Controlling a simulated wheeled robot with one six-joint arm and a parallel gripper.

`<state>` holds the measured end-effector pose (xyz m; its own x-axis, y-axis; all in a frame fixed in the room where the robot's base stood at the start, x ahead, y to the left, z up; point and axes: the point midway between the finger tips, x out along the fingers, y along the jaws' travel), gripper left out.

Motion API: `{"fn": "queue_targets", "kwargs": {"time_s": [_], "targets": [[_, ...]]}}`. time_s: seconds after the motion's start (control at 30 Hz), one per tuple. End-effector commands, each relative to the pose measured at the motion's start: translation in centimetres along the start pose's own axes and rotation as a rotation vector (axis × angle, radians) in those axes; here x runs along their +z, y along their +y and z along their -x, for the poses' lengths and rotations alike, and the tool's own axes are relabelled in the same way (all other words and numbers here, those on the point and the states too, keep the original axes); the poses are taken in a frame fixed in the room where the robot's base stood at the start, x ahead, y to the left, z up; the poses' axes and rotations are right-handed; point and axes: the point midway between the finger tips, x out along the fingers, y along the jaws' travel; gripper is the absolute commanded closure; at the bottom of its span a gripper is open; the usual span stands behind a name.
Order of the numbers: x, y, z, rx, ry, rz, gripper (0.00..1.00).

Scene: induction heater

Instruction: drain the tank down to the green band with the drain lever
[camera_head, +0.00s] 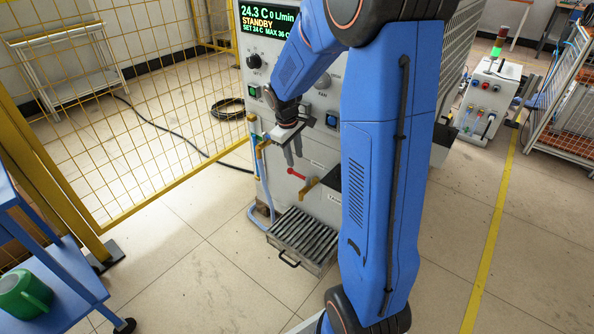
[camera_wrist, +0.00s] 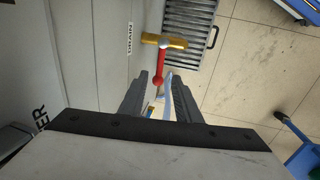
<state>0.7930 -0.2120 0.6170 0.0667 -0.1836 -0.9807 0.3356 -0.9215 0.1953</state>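The red drain lever (camera_head: 296,174) sticks out from a brass valve (camera_head: 308,187) low on the machine's front. In the wrist view the lever (camera_wrist: 159,66) runs from the brass valve (camera_wrist: 166,42), beside a DRAIN label, and its round end lies in line with the gap between my fingertips. My gripper (camera_head: 294,162) points down just above the lever in the head view. In the wrist view my gripper (camera_wrist: 157,78) is open, with the fingers apart; I cannot tell whether either touches the knob. I cannot make out the tank's level or green band.
A slatted drain tray (camera_head: 303,237) stands on the floor below the valve. The machine's display (camera_head: 268,20) reads 24.3 C, 0 L/min, STANDBY. A blue hose (camera_head: 256,218) runs down the machine's left side. A yellow mesh fence (camera_head: 165,110) stands left; the floor between is mostly clear.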

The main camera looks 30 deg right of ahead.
Motion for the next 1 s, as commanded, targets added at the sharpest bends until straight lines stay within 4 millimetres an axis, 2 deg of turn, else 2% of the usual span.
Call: {"fn": "queue_targets", "kwargs": {"time_s": [0.2, 0.4, 0.6, 0.9, 0.97, 1.0], "targets": [[0.1, -0.1, -4.0, -0.003, -0.004, -0.001, 0.7], [0.1, -0.1, -6.6, -0.002, -0.002, 0.0, 0.7], [0.0, 0.0, -7.9, -0.001, -0.001, -0.001, 0.7], [0.0, 0.0, -8.1, 0.0, 0.0, -0.001, 0.7], [0.0, 0.0, -8.1, 0.0, 0.0, -0.001, 0.82], [0.0, 0.0, -8.1, 0.0, 0.0, -0.001, 0.91]]}}
